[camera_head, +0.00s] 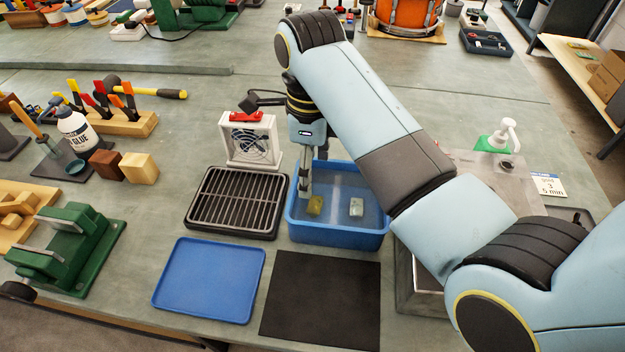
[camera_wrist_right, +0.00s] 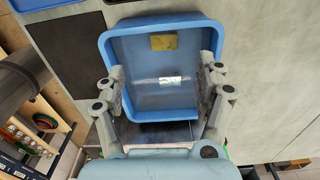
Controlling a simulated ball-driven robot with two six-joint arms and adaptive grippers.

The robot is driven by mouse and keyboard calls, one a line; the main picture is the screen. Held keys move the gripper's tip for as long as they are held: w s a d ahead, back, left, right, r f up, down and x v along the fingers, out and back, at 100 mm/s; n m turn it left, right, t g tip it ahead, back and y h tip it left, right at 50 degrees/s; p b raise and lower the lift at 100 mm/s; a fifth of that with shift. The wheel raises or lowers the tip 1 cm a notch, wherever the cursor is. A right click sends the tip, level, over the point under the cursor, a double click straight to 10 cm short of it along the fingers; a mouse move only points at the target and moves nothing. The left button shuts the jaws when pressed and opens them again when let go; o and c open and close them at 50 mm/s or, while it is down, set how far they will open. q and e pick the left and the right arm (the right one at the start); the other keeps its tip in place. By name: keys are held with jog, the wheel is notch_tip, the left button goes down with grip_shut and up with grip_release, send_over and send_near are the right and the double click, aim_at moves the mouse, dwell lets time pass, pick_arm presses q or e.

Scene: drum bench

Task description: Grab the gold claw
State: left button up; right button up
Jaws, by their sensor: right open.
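A small gold piece (camera_head: 315,205), which looks like the gold claw, lies in the blue bin (camera_head: 335,236) at its left side. It also shows in the right wrist view (camera_wrist_right: 163,42), near the bin's far wall. A silver piece (camera_head: 356,207) lies to its right in the head view, and in the wrist view (camera_wrist_right: 171,82) it is closer to the gripper. My right gripper (camera_head: 304,188) points down over the left part of the bin, just behind the gold piece. In the wrist view its fingers (camera_wrist_right: 163,68) are wide apart with nothing between them. My left gripper is out of view.
A black rack (camera_head: 237,203) stands left of the bin, with a small white fan (camera_head: 251,140) behind it. A blue tray (camera_head: 210,279) and a black mat (camera_head: 321,299) lie in front. A white pump bottle (camera_head: 500,137) stands at the right.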

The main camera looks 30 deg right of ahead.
send_over(312, 203)
jog(key=f, duration=0.4)
jog(key=shift+s+a+f, duration=0.25)
jog(key=shift+s+f, duration=0.05)
jog(key=shift+f, duration=0.35)
jog(key=f, duration=0.4)
jog(key=shift+w+d+f, duration=0.25)
jog(key=shift+w, duration=0.1)
jog(key=shift+f, duration=0.35)
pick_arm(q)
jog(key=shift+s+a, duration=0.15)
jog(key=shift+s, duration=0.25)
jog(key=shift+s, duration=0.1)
pick_arm(e)
jog(key=shift+c, duration=0.2)
jog(key=c, duration=0.5)
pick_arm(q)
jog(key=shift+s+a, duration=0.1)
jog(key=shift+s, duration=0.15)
pick_arm(e)
jog(key=c, duration=0.6)
